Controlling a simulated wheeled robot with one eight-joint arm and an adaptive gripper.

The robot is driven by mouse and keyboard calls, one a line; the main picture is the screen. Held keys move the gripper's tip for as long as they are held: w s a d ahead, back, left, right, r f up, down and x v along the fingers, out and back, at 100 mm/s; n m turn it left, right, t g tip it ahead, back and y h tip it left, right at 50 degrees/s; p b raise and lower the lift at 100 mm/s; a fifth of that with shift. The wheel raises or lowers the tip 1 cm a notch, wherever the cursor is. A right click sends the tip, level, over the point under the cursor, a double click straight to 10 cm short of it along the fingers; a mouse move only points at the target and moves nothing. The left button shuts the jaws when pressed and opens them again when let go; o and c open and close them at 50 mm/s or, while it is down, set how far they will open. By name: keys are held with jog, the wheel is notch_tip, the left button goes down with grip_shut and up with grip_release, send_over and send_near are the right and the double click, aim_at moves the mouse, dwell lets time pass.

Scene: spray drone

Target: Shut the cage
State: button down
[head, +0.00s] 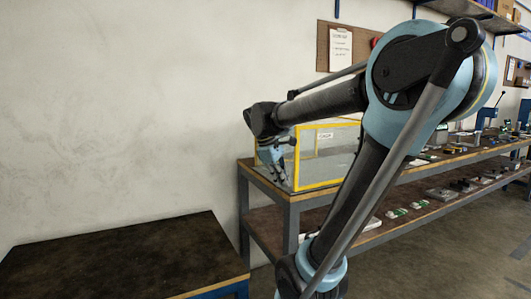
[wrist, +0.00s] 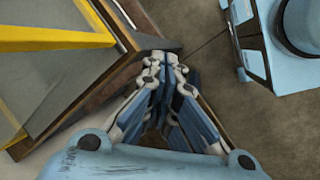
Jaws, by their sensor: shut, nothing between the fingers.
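The cage (head: 330,184) is a yellow-framed box with clear or grey panels, standing on the near end of the workbench. A small white label shows on it. I cannot tell from these views how its door stands. In the wrist view a yellow bar of the cage (wrist: 50,38) crosses the upper left. My gripper (head: 281,180) hangs fingers down by the cage's left end; my arm hides part of the cage's right side. In the wrist view the fingers of my gripper (wrist: 160,58) meet at the tips, with nothing between them, beside the bench edge.
The workbench (head: 270,188) runs back to the right, with a lower shelf and several small parts along it. A dark-topped table (head: 120,255) stands at the lower left. A pegboard with a paper (head: 340,48) hangs on the wall. Bare floor (head: 440,245) lies at the right.

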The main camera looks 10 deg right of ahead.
jog(key=w+a+r+n+h, duration=0.1)
jog(key=w+a+r+n, duration=0.3)
jog(key=w, duration=0.3)
jog(key=w+a+r+n+t+h, duration=0.1)
jog(key=w+a+r+n+h, duration=0.2)
jog(key=w, duration=0.4)
jog(key=w+a+r+n, duration=0.4)
jog(key=w+a+r, duration=0.1)
jog(key=w+a, duration=0.15)
jog(key=w+d+f, duration=0.3)
jog(key=d+f, duration=0.3)
jog(key=d, duration=0.5)
jog(key=shift+w+d+f, duration=0.15)
jog(key=shift+f, duration=0.15)
jog(key=shift+d, duration=0.1)
